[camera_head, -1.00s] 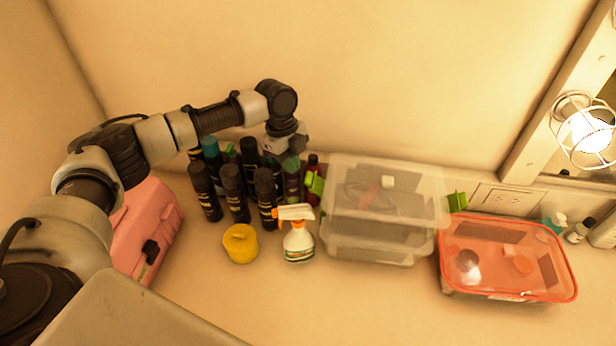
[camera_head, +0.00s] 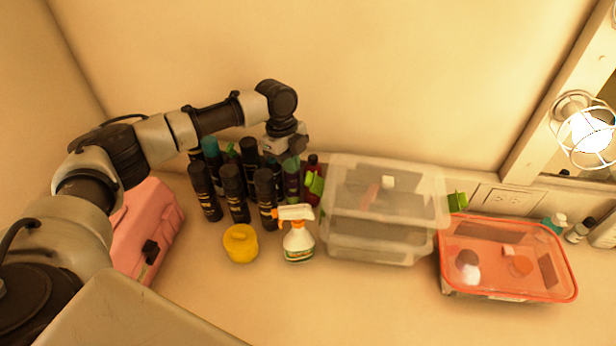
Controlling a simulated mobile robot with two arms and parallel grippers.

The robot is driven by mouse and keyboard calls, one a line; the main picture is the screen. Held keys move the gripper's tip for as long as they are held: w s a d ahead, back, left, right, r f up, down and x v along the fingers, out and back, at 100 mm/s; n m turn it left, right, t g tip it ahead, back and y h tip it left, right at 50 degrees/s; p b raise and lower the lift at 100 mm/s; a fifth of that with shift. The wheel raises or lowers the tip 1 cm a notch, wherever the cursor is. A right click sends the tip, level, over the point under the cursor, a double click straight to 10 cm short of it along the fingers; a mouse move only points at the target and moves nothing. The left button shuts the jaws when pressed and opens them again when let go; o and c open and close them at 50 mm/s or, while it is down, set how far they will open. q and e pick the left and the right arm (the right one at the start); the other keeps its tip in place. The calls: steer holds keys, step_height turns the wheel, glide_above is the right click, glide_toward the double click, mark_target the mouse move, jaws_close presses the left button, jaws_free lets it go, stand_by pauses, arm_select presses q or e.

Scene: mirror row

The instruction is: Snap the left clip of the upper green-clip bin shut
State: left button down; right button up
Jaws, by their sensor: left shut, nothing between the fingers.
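Two clear bins are stacked on the counter against the back wall. The upper bin (camera_head: 408,185) has a translucent lid and green clips. Its left clip (camera_head: 314,183) sticks out from the bin's left side. Its right clip (camera_head: 457,202) sticks out on the other side. The lower bin (camera_head: 370,250) sits beneath it. My left gripper (camera_head: 290,158) points down just left of and behind the left clip, above the bottles. It is shut and empty, and its fingertips are hard to make out against the bottles. I cannot tell contact with the clip. My right gripper is out of view.
Several dark bottles (camera_head: 234,190) stand close below my left gripper. A spray bottle (camera_head: 298,240) and a yellow tub (camera_head: 240,243) stand in front. A pink case (camera_head: 145,230) is at left, a red-lidded bin (camera_head: 508,290) at right. The front counter (camera_head: 350,310) is clear.

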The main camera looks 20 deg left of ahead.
arm_select(q)
steer(key=shift+f, duration=0.1)
stand_by(0.4)
steer(key=shift+f+b, duration=0.35)
steer(key=shift+f, duration=1.25)
steer(key=shift+d, duration=0.1)
steer(key=shift+w+d+r+p, duration=0.3)
steer(key=shift+d+r+p, duration=0.1)
steer(key=shift+d, duration=0.85)
steer(key=shift+w+d+r+p, duration=0.3)
steer(key=shift+w+d+p, duration=0.1)
steer(key=shift+d, duration=0.85)
steer(key=shift+w+d+r+p, duration=0.25)
steer(key=shift+d+r+p, duration=0.15)
steer(key=shift+d, duration=0.85)
steer(key=r+p, duration=0.2)
steer(key=a+r+p, duration=0.1)
steer(key=r+p, duration=0.2)
steer(key=shift+s+r, duration=0.15)
steer(key=shift+r, duration=0.15)
